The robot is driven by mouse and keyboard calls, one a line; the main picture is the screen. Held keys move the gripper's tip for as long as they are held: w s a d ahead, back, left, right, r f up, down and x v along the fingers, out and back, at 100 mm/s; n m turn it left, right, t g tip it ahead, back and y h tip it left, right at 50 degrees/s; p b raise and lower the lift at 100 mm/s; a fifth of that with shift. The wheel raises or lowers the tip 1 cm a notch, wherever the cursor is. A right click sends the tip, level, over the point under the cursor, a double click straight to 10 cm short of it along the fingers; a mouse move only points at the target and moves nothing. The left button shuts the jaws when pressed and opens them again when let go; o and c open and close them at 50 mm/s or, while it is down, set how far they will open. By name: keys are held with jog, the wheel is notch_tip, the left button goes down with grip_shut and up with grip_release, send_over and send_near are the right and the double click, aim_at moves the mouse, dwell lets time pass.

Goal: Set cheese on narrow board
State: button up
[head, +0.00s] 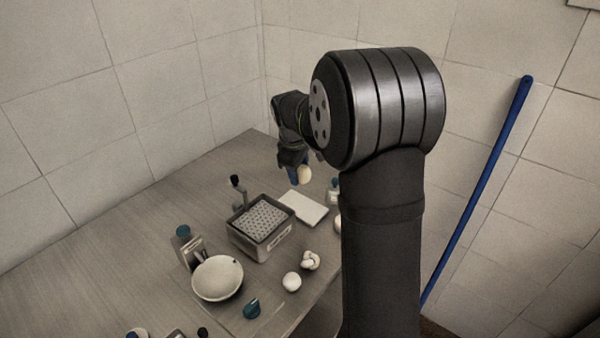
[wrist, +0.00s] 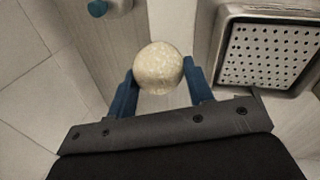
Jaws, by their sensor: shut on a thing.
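The cheese, a pale, speckled round piece (wrist: 159,68), is held between the blue fingers of my gripper (wrist: 160,78). In the head view the cheese (head: 305,174) shows at the fingertips of my gripper (head: 297,174), raised above the table. The narrow board (head: 303,207) is a flat, pale rectangle lying on the table below the gripper, beside the basket. In the wrist view a pale strip of the board (wrist: 172,22) shows behind the cheese, which hides part of it. The cheese appears apart from the board.
A perforated basket (head: 289,244) stands left of the board. A bowl (head: 218,279), a white ball (head: 292,282) and a knotted white piece (head: 311,261) are nearer the front. A teal-capped bottle (head: 334,191) stands right of the board.

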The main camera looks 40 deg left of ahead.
jog(key=shift+w+a+f, duration=0.25)
jog(key=shift+w+f, duration=0.05)
jog(key=shift+f, duration=0.1)
jog(key=shift+s+f+x, duration=0.1)
jog(key=shift+s+x, duration=0.2)
jog(key=shift+x, duration=1.1)
jog(key=shift+s+f+x, duration=0.1)
jog(key=shift+s+x, duration=0.2)
jog(key=shift+x, duration=1.05)
jog(key=shift+s+x, duration=0.35)
jog(key=shift+x, duration=1.05)
jog(key=shift+d+f, duration=0.15)
jog(key=shift+f, duration=0.45)
jog(key=o, duration=1.2)
jog(key=shift+c, duration=0.2)
jog(key=shift+r, duration=0.1)
jog(key=shift+w+r+v, duration=0.1)
jog(key=shift+w+v, duration=0.2)
jog(key=shift+v, duration=1)
jog(key=shift+w+r+v, duration=0.1)
jog(key=shift+w+v, duration=0.2)
jog(key=shift+v, duration=0.95)
jog(key=shift+w+v, duration=0.25)
jog(key=shift+v, duration=1.05)
jog(key=shift+f, duration=0.1)
